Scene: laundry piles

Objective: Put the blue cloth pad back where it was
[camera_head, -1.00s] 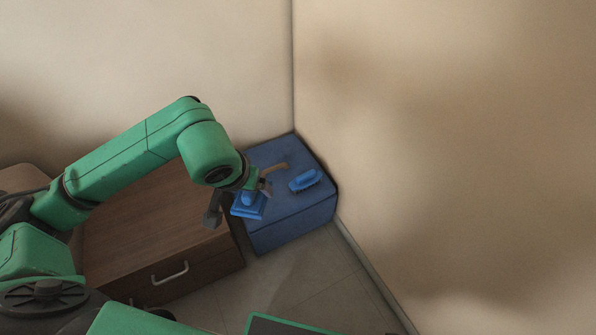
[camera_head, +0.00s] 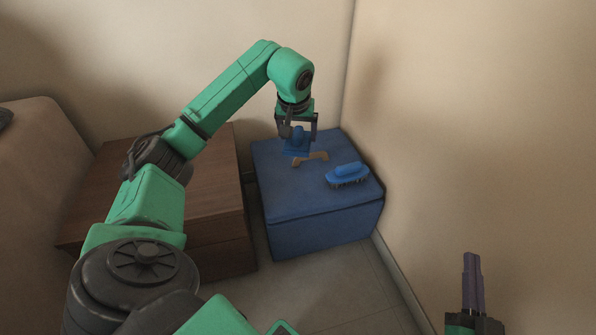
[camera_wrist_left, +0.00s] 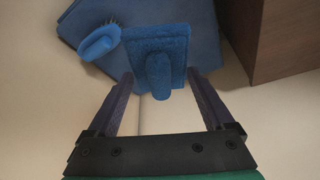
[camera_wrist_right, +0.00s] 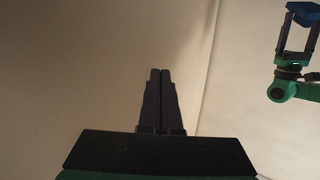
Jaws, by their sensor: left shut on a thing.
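The blue cloth pad (camera_head: 296,151) is a flat square block with a raised grip; it also shows in the left wrist view (camera_wrist_left: 172,47). My left gripper (camera_head: 297,134) is shut on it and points down over the back part of the blue ottoman (camera_head: 285,200). Whether the pad touches the ottoman top, I cannot tell. The pad and left gripper also show at the top right of the right wrist view. My right gripper (camera_head: 472,262) is shut and empty, apart from everything, at the lower right; its fingers meet in the right wrist view (camera_wrist_right: 160,75).
A blue brush (camera_head: 347,174) with bristles lies on the ottoman's right side. A wooden cabinet (camera_head: 215,205) stands left of the ottoman. Walls meet behind it. The ottoman's front top is clear.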

